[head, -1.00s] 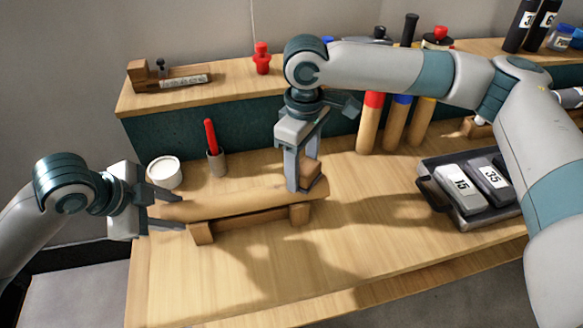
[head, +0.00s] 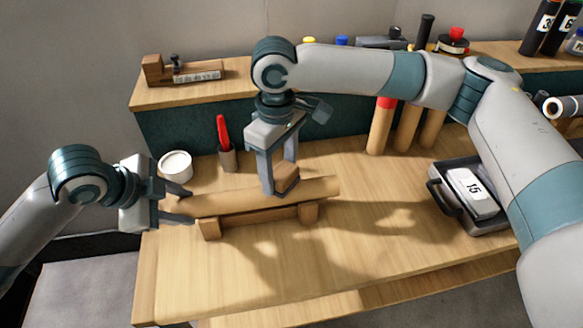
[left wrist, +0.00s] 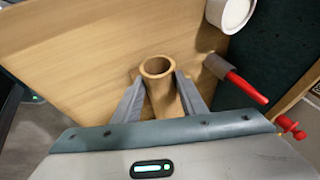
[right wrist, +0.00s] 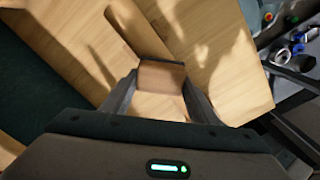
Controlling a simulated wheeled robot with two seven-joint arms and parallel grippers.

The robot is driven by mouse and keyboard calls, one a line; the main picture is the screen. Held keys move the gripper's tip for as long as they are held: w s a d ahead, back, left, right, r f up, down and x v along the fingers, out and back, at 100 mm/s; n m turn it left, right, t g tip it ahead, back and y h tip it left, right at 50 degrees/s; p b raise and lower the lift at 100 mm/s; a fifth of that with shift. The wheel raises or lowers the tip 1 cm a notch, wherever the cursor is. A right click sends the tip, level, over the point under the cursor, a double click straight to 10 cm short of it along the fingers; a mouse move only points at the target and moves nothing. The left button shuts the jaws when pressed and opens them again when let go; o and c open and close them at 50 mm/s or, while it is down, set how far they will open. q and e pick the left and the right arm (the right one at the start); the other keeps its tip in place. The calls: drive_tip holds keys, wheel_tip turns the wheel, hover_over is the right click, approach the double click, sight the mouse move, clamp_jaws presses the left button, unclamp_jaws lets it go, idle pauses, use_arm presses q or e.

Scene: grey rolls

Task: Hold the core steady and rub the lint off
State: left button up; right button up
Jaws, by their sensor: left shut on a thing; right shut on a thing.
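The core, a tan cardboard tube (head: 232,200), lies across a wooden cradle (head: 262,218) on the bench. My left gripper (head: 188,205) is shut around its left end. The left wrist view shows the tube's open end (left wrist: 157,68) between both fingers. My right gripper (head: 280,178) points down from above, shut on a small tan block (head: 288,180). The block rests at the top of the tube, right of its middle. In the right wrist view the block (right wrist: 161,75) sits between the fingertips with the tube below. I cannot make out lint.
A white round tub (head: 175,165) and a cup with a red-handled tool (head: 223,135) stand behind the core. Upright rolls (head: 381,128) stand at the back right. The bench front is clear.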

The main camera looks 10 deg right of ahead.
drive_tip(key=shift+a, duration=0.9)
drive_tip(key=shift+a+r, duration=0.1)
drive_tip(key=shift+r, duration=0.05)
wheel_tip(320, 180, up, 8)
use_arm(q)
drive_tip(key=o, duration=1.2)
drive_tip(key=shift+r, duration=0.15)
drive_tip(key=v, duration=1.1)
drive_tip(key=shift+s+a+r, duration=0.2)
drive_tip(key=shift+r, duration=0.1)
